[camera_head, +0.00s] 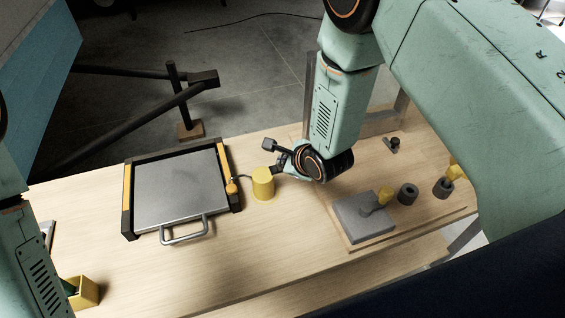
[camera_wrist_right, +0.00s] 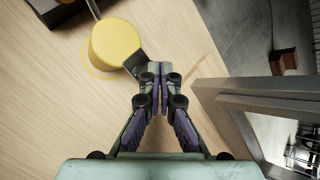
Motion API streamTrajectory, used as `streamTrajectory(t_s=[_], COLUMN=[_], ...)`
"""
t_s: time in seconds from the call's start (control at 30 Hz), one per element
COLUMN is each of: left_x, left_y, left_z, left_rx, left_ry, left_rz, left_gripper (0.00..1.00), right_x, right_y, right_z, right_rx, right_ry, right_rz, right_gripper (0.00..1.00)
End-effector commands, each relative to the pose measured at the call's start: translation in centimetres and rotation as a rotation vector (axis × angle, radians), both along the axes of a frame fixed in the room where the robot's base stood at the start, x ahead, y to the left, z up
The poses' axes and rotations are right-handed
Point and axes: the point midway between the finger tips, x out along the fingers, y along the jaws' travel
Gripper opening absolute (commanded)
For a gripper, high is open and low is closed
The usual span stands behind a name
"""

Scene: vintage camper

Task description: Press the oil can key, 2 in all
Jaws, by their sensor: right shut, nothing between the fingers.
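The oil can is a yellow cylinder (camera_head: 263,188) standing upright on the wooden table, just right of the grey-topped panel. A thin dark spout runs from it toward the left. In the right wrist view the can (camera_wrist_right: 115,42) is at the upper left, with its dark key (camera_wrist_right: 136,63) sticking out toward my fingers. My right gripper (camera_wrist_right: 160,70) is shut and empty, its tips right by the key. I cannot tell whether they touch it. In the head view the right gripper (camera_head: 281,163) is at the can's right side, partly hidden by its wrist. My left gripper is not in view.
The grey plate (camera_head: 180,190) with black and yellow edges and a front handle lies left of the can. A grey block (camera_head: 352,222) on a wooden board and dark cylinders (camera_head: 408,194) are at the right. A yellow box (camera_head: 86,292) is at front left. The front middle table is clear.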

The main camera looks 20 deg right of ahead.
Motion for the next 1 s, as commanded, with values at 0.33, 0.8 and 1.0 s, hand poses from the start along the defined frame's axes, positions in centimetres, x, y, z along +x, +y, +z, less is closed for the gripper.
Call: streamTrajectory(t_s=[0.33,0.8,1.0], left_x=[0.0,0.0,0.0], left_y=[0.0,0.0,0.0], left_z=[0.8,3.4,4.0], left_rx=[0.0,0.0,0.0], left_ry=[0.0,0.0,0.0], left_rz=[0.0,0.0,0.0], left_gripper=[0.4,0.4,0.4], right_x=[0.1,0.2,0.2], right_y=[0.0,0.0,0.0], right_z=[0.9,3.6,5.2], right_rx=[0.001,0.0,0.0], right_ry=[-0.004,-0.006,-0.006], right_rz=[0.0,-0.001,-0.001], right_gripper=[0.0,0.0,0.0])
